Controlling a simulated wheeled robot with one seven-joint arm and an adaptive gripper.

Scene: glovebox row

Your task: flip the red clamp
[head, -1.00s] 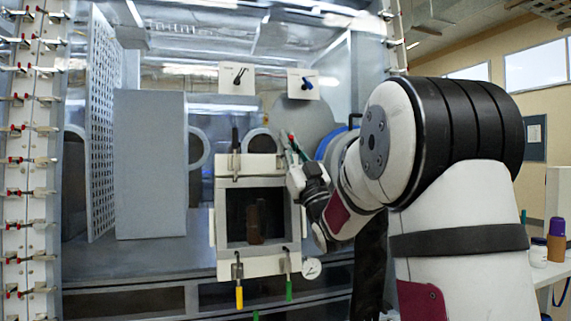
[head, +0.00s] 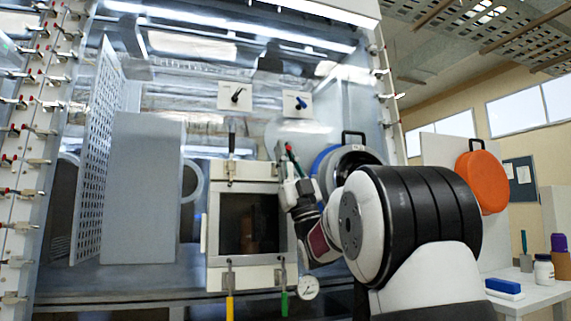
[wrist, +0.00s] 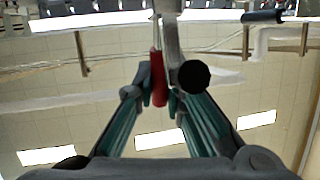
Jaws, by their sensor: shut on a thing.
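The red clamp's red handle (wrist: 158,88) stands between my gripper's fingertips (wrist: 157,92) in the wrist view, and the gripper is shut on it. A metal part of the clamp rises above the handle there. In the head view the red handle (head: 288,147) shows small at the upper right corner of the square hatch door (head: 217,173), with my gripper (head: 291,157) at it. My wrist and fingers hide most of the clamp and its base, so its exact angle is hard to tell.
Other hatch clamps have a black handle (head: 231,140), a yellow handle (head: 230,306) and a green handle (head: 284,303). A round gauge (head: 308,287) sits at the lower right.

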